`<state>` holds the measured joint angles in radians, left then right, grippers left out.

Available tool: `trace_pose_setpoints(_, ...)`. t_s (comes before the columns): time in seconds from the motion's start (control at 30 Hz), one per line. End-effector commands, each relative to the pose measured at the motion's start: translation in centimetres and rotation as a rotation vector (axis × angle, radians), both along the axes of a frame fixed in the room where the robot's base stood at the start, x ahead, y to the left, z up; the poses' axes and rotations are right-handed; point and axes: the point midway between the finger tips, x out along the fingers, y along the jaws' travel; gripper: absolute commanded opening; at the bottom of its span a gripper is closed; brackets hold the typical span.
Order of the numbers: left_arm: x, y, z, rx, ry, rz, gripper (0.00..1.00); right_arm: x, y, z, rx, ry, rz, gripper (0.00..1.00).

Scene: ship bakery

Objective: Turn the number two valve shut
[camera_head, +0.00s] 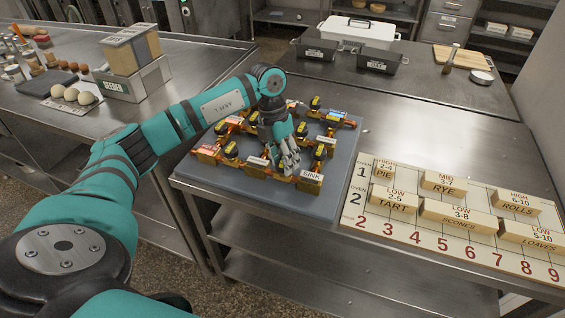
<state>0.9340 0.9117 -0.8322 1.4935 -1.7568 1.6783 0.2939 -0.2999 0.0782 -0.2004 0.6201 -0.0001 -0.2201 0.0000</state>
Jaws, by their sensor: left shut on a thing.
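A brass valve manifold with several black-and-yellow handled valves lies on a grey-blue board (335,197) in the middle of the steel table. A SINK label (312,176) marks its near right corner. My left gripper (287,165) reaches down over the near middle of the manifold and is shut on a valve there, which the fingers mostly hide. One free valve handle (231,149) shows to the left of it and another (320,152) to the right. I cannot read which valve is number two. My right gripper is not in view.
An oven board (395,228) with several labelled wooden blocks lies to the right. Black bins (378,60) and a white container (357,33) stand behind.

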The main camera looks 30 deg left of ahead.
Motion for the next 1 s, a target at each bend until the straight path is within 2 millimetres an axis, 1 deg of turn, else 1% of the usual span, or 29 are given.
trace_pose_setpoints(0.3,0.16,0.02,0.13,0.000,-0.005,-0.095,0.06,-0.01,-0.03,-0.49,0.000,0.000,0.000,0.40)
trace_pose_setpoints(0.77,0.14,0.02,0.18,0.000,-0.004,-0.110,0.06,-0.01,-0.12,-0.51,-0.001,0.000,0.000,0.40)
trace_pose_setpoints(0.8,0.14,0.02,0.18,0.000,-0.004,-0.110,0.40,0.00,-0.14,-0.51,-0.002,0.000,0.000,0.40)
trace_pose_setpoints(0.97,0.12,0.00,0.13,0.000,-0.003,-0.109,0.61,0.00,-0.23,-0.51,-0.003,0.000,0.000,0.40)
trace_pose_setpoints(1.0,0.11,0.00,0.11,0.000,-0.003,-0.109,0.62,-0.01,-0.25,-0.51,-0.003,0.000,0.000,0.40)
